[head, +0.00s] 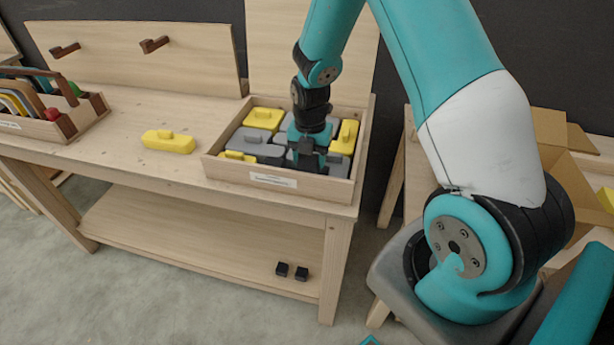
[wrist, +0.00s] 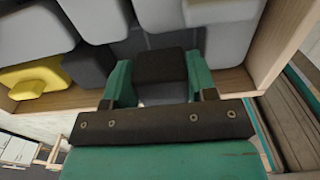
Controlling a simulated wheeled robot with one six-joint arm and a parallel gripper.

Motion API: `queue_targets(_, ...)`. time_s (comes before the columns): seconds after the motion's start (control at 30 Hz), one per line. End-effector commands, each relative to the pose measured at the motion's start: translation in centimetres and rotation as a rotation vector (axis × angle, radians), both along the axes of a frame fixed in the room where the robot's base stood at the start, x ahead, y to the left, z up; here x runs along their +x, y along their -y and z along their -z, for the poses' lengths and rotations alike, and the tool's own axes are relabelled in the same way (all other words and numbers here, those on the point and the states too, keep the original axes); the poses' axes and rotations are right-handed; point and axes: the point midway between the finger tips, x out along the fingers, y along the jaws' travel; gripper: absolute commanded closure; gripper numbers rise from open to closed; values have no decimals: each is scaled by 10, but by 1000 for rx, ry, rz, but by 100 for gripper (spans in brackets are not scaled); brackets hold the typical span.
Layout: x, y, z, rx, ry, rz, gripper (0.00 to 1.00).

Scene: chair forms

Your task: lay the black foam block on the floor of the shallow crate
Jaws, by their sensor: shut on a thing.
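The shallow crate (head: 225,171) is a pale wooden box with a label on its front, standing on the right end of the workbench. Grey, dark and yellow blocks with raised grips fill much of it. My gripper (head: 307,158) points down inside the crate, towards its front right. In the wrist view, the teal fingers of my gripper (wrist: 162,82) are shut on the black foam block (wrist: 162,66), one finger on each side. The arm hides much of this block in the head view, and I cannot tell whether its underside touches the crate floor.
Grey blocks (wrist: 225,45) and a yellow block (wrist: 32,84) sit close around the gripper. The crate walls (wrist: 265,72) are near. A yellow block (head: 168,141) lies on the bench, left of the crate. A tool carrier (head: 88,113) stands further left.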

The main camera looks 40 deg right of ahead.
Motion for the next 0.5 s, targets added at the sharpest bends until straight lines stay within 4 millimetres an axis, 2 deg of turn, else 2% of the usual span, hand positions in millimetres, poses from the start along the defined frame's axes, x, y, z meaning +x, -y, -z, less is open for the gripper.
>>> queue_targets(0.03,-1,2,12,0,-1,3,73)
queue_targets(0.1,-1,4,25,1,-2,7,73)
queue_targets(0.2,-2,7,37,1,-2,12,73)
queue_targets(0.5,-2,7,36,0,-1,12,73)
